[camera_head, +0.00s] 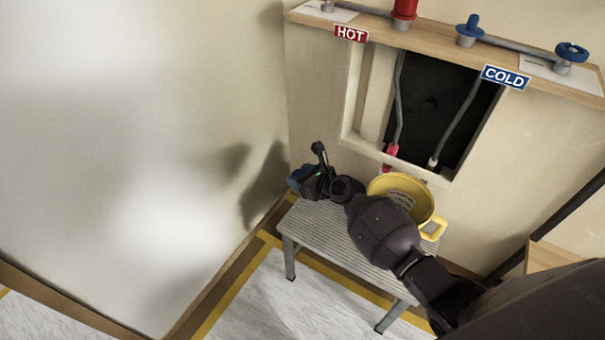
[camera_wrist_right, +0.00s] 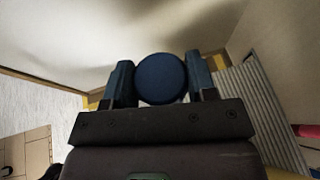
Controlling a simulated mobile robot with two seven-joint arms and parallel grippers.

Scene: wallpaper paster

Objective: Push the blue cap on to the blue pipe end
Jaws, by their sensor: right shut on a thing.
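My right gripper (camera_head: 300,178) is at the left end of the stool, low by the wall corner. In the right wrist view, my right gripper (camera_wrist_right: 162,80) is shut on the round, dark blue cap (camera_wrist_right: 161,78), which sits between its two fingers. In the head view the cap is too small to tell from the bluish fingertips. The grey pipe under the COLD sign ends in a pale tip (camera_head: 432,163) at the bottom of the wall opening. I see no blue on that tip. The gripper is apart from it, to its left. My left gripper is not in view.
A ribbed grey stool (camera_head: 310,225) carries a yellow bucket (camera_head: 425,195), partly behind my right arm. A second pipe (camera_head: 391,152) has a red end. Red and blue valves stand on the wooden ledge (camera_head: 430,38) above. The wall corner is close on the left.

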